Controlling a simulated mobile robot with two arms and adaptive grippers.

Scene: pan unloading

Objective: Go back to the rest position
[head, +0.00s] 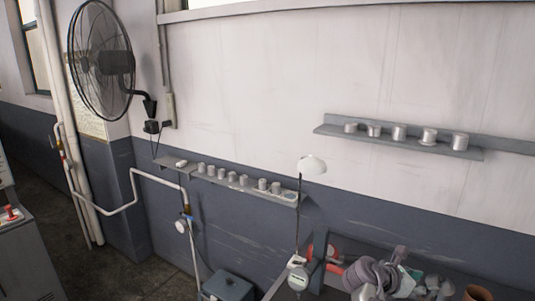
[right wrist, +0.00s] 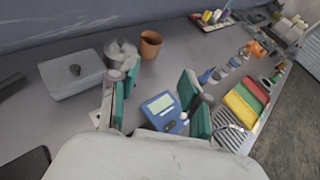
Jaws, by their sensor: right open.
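My right gripper (right wrist: 158,92) is open in the right wrist view, with its two teal-padded fingers spread apart. A blue device with a pale display (right wrist: 160,107) lies on the bench beyond and between the fingers, and nothing is seen gripped. In the head view my right gripper (head: 405,277) is at the bottom right, partly cut off by the frame edge, above the cluttered bench. My left gripper is in neither view.
A lamp (head: 312,165) rises beside my right arm. Wall shelves (head: 470,154) carry several metal cylinders. A fan (head: 101,60) hangs at left.

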